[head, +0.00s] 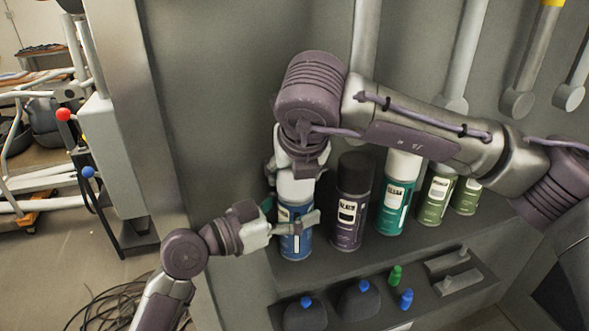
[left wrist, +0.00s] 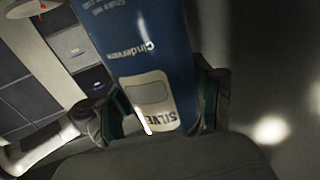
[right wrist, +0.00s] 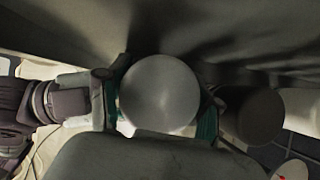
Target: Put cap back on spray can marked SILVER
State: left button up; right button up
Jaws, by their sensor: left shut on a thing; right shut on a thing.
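The blue spray can (head: 296,243) stands upright on the shelf at the left end of a row of cans. Its label reads SILVER in the left wrist view (left wrist: 160,50). My left gripper (head: 293,216) is shut around the can's upper body. The pale grey cap (head: 296,187) is directly over the top of this can, in line with it. My right gripper (head: 297,172) comes down from above and is shut on the cap, whose round top shows between the fingers in the right wrist view (right wrist: 158,92). I cannot tell whether the cap is fully seated.
A black-capped can (head: 352,205) stands close to the right of the blue can. A teal can (head: 397,200) with a white cap and green cans (head: 436,197) follow. Dark bottles (head: 358,303) and small bottles are on the lower shelf. My right arm crosses above the row.

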jog(key=shift+f, duration=0.4)
jog(key=o, duration=0.8)
jog(key=shift+r, duration=0.1)
jog(key=v, duration=0.5)
jog(key=shift+s, duration=0.35)
jog(key=s, duration=0.3)
jog(key=s+d, duration=0.1)
jog(key=s, duration=0.3)
jog(key=s+d, duration=0.1)
jog(key=s, duration=0.3)
jog(key=shift+s, duration=0.1)
